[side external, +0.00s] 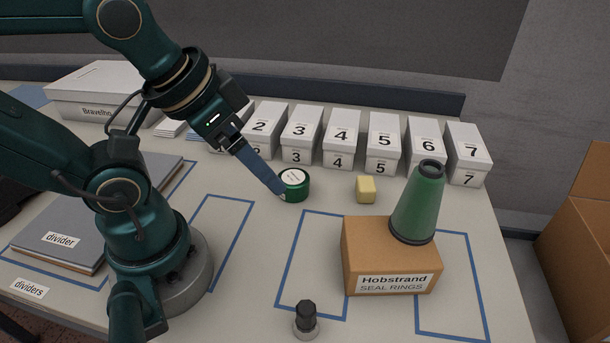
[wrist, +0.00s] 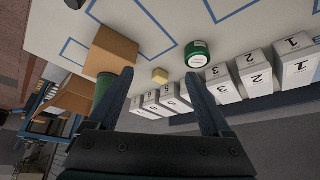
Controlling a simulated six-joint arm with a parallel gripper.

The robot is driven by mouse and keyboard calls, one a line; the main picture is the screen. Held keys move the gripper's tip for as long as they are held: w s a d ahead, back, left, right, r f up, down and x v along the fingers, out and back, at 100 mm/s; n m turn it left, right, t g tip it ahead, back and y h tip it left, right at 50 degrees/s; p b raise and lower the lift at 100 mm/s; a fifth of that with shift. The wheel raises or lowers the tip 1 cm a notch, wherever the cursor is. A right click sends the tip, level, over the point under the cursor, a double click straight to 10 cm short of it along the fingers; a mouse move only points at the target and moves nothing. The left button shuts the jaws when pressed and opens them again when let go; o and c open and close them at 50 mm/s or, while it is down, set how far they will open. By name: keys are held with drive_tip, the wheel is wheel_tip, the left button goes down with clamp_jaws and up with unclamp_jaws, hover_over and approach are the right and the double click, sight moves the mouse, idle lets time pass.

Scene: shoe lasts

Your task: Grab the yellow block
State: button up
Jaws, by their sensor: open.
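The yellow block (side external: 366,189) is a small pale yellow block on the table, right of a round green tin (side external: 295,185) and in front of the numbered white boxes. In the wrist view the yellow block (wrist: 160,75) shows beyond and between my fingers, with nothing touching it. My gripper (side external: 281,193) is in the side view beside the green tin, to the left of the block and apart from it; whether it touches the tin I cannot tell. In the wrist view my gripper (wrist: 160,88) has its two fingers spread wide with nothing between them.
A cardboard box (side external: 375,270) labelled Hobstrand stands in front of the block, with a green cone (side external: 419,205) on its right part. Numbered white boxes (side external: 341,135) line the back. A dark knob (side external: 306,318) stands at the front. The table between tin and block is clear.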

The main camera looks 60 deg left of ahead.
sight(365, 182)
drive_tip(key=w+d+r+n+g+h, duration=0.1)
drive_tip(key=w+d+n+g+h, duration=0.25)
drive_tip(key=d+n, duration=0.2)
drive_tip(key=w+a+n+h, duration=0.3)
drive_tip(key=w+n+h, duration=0.2)
drive_tip(key=w+n, duration=0.2)
drive_tip(key=w+a+f+n+t+h, duration=0.1)
drive_tip(key=a+f+n, duration=0.2)
drive_tip(key=a+n, duration=0.1)
drive_tip(key=w+a+f+n+t, duration=0.2)
drive_tip(key=a+f+n, duration=0.2)
drive_tip(key=a, duration=0.1)
drive_tip(key=w+a+f+n+t+h, duration=0.1)
drive_tip(key=w+a+f+n+t, duration=0.1)
drive_tip(key=a+f+n, duration=0.2)
drive_tip(key=shift+a+f+t+h, duration=0.25)
drive_tip(key=shift+a+h, duration=0.1)
drive_tip(key=shift+a, duration=0.1)
drive_tip(key=x, duration=1.1)
drive_tip(key=shift+w+d, duration=0.25)
drive_tip(key=shift+d, duration=0.05)
drive_tip(key=c, duration=1.1)
